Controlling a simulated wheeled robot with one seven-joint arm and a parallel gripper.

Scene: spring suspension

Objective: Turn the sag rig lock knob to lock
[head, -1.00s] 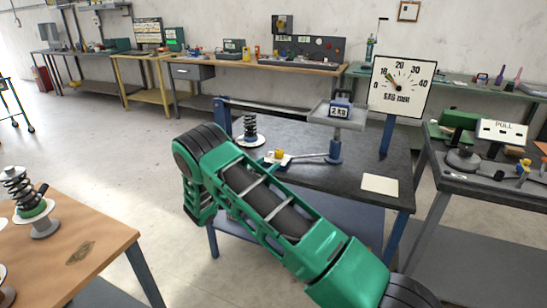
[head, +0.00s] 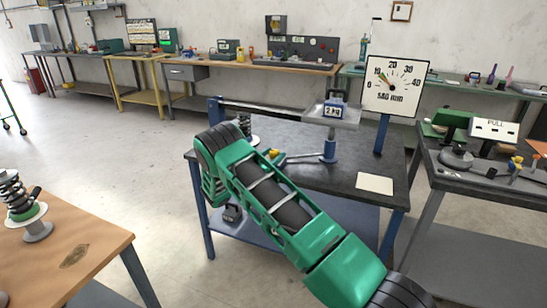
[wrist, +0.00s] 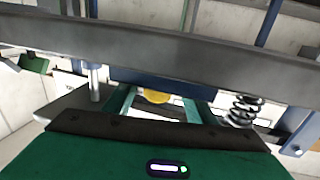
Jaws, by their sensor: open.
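The sag rig stands on a dark-topped table (head: 340,163). In the head view, the small yellow lock knob (head: 275,153) shows just past my green forearm, partly hidden. My gripper is hidden behind the forearm there. The wrist view appears upside down. In it my gripper (wrist: 156,100) is open, its two teal fingers reaching toward the tabletop edge. The yellow knob (wrist: 157,96) appears between the fingers, below a blue block. Whether the fingers touch it cannot be told. The rig's dial (head: 397,86) has its needle near 10. The knob's lock marking is not readable.
A coil spring (head: 244,125) stands on the table left of the knob, beside my arm. A pan with a 2 kg weight (head: 335,103) stands on a post to the right. A pale card (head: 375,184) lies at the front. A wooden table (head: 95,245) is at lower left.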

